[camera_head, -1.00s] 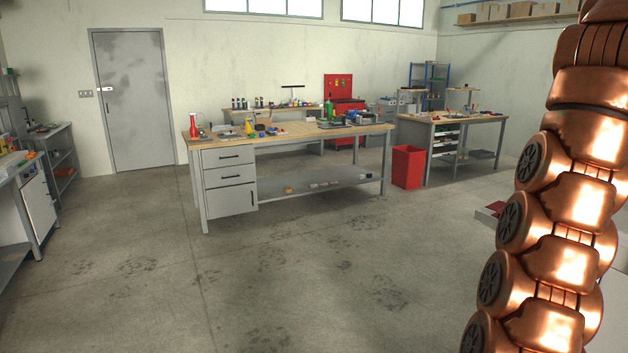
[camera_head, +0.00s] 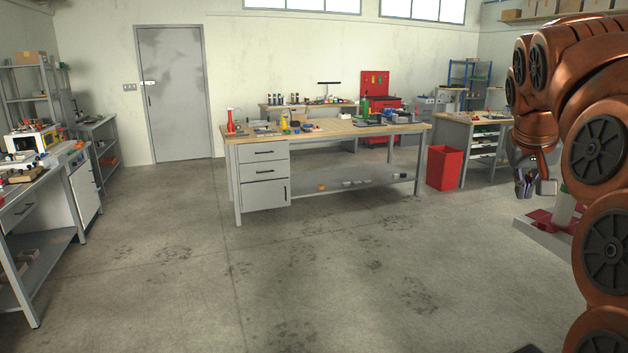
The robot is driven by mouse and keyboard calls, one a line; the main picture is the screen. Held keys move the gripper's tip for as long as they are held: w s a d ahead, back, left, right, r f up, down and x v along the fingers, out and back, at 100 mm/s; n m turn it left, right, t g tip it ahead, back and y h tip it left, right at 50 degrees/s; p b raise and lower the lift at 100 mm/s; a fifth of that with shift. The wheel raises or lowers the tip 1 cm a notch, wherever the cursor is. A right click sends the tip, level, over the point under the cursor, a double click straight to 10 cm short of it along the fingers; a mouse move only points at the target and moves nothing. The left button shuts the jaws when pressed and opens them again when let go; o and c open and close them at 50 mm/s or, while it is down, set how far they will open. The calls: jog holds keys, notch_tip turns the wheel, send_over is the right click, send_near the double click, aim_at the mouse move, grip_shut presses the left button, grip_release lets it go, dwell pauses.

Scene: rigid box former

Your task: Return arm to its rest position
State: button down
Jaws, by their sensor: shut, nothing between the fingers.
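My copper-coloured arm rises along the right edge of the view and bends over at the top. Part of my arm is cut off by the right edge of the picture.
A workbench (camera_head: 320,134) with drawers and several tools stands mid-room. A red bin (camera_head: 444,168) stands at its right. A grey-and-red object (camera_head: 545,228) is low behind my arm. Shelving and benches (camera_head: 15,215) line the left. The middle floor is clear.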

jog(key=s+a+f+n+g+y, duration=0.1)
jog(key=s+a+f+n+y, duration=0.1)
jog(key=s+a+f, duration=0.45)
jog(key=s+a+f+n+g+y+p, duration=0.1)
jog(key=s+a+f+g, duration=0.1)
jog(key=s+a+f, duration=0.7)
jog(key=s+a+f+n+g+y+p, duration=0.1)
jog(key=s+a+f+g, duration=0.2)
jog(key=s+a+f, duration=0.5)
jog(key=s+f, duration=0.4)
jog(key=s, duration=0.4)
jog(key=shift+a+f, duration=0.2)
jog(key=shift+a, duration=0.15)
jog(key=shift+s+d, duration=0.1)
jog(key=shift+d, duration=0.05)
